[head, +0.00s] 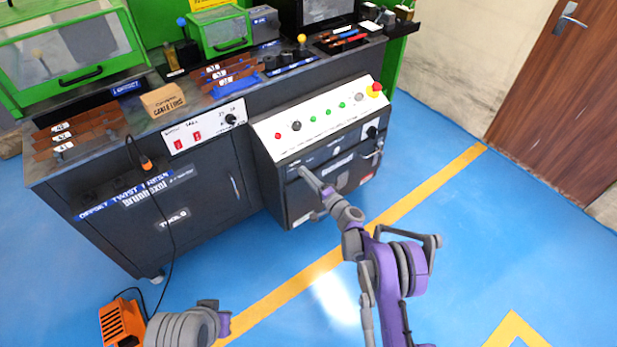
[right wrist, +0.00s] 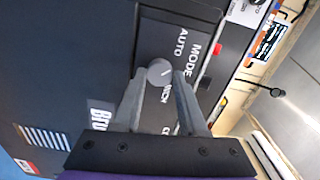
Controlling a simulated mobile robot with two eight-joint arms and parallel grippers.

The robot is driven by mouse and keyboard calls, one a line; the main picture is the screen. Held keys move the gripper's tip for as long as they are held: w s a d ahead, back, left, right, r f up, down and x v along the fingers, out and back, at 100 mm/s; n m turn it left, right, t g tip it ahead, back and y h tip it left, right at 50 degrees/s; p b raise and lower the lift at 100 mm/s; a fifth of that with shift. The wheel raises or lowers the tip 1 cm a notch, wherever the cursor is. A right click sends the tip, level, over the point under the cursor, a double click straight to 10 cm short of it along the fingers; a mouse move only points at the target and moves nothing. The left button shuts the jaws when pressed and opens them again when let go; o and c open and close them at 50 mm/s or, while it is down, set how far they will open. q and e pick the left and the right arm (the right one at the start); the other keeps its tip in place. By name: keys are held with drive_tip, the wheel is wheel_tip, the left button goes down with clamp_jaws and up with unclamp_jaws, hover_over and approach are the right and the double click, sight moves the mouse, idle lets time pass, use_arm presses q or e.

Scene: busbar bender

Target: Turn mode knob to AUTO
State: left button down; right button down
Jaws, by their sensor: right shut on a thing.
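The mode knob (right wrist: 160,72) is a round grey knob on a black panel (right wrist: 112,25) in the right wrist view. MODE and AUTO are printed beside it, and another label, apparently INCH, is partly hidden. The knob's light pointer line faces right and slightly up in that picture, between the AUTO and INCH labels. My right gripper (right wrist: 160,76) has one finger on each side of the knob and is shut on it. In the head view, my right gripper (head: 309,178) reaches the black front of the control box; the knob is hidden there. My left gripper is not in view.
The sloped white control panel (head: 320,117) above has several buttons and a red emergency stop (head: 376,88). A black cabinet (head: 215,190) stands to the left. An orange device (head: 122,323) with a cable lies on the floor. The blue floor at right is clear.

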drive_tip(key=shift+c, duration=2.3)
unclamp_jaws()
drive_tip(key=p+v, duration=0.1)
drive_tip(key=v, duration=0.9)
drive_tip(key=shift+s+d, duration=0.2)
drive_tip(key=shift+s, duration=0.15)
